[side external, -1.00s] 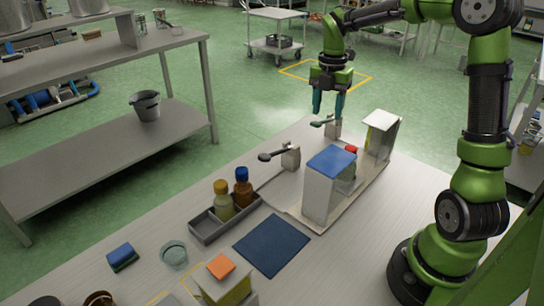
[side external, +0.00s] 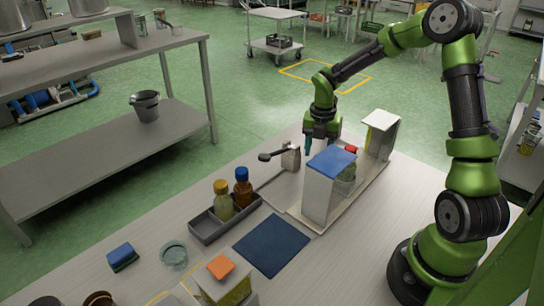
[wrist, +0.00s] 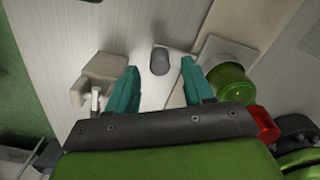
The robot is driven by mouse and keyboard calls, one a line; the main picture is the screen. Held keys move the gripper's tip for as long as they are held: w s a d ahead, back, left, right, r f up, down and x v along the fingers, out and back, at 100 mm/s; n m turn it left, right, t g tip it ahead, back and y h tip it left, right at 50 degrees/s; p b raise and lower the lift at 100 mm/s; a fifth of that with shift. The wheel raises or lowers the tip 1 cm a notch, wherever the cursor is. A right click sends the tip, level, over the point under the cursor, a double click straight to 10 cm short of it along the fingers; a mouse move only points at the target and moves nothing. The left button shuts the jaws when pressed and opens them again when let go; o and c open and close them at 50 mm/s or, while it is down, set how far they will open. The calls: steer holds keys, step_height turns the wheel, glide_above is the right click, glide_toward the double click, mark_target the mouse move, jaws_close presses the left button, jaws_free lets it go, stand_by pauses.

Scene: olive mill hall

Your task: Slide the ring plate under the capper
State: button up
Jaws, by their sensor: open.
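My gripper (side external: 321,147) hangs low over the far end of the bench, fingers pointing down and apart. In the wrist view its two teal fingers (wrist: 158,88) stand either side of a short dark grey peg (wrist: 160,61) on a pale flat plate, which may be the ring plate; no contact with the peg is visible. A blue-topped, white-walled stand (side external: 331,163), possibly part of the capper, rises on a pale base. A green round part (wrist: 231,87) sits right of the fingers, with a red knob (wrist: 265,122) nearby. The plate's ring is not clearly visible.
A black-handled lever on a grey block (side external: 290,157) stands left of my gripper. A white-topped box (side external: 381,121) stands to the right. A grey tray (side external: 208,230) holds two bottles; a dark blue mat (side external: 272,246) lies nearer. The bench's left edge is close to my gripper.

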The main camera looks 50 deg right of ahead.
steer(key=shift+f, duration=1.3)
jaws_close()
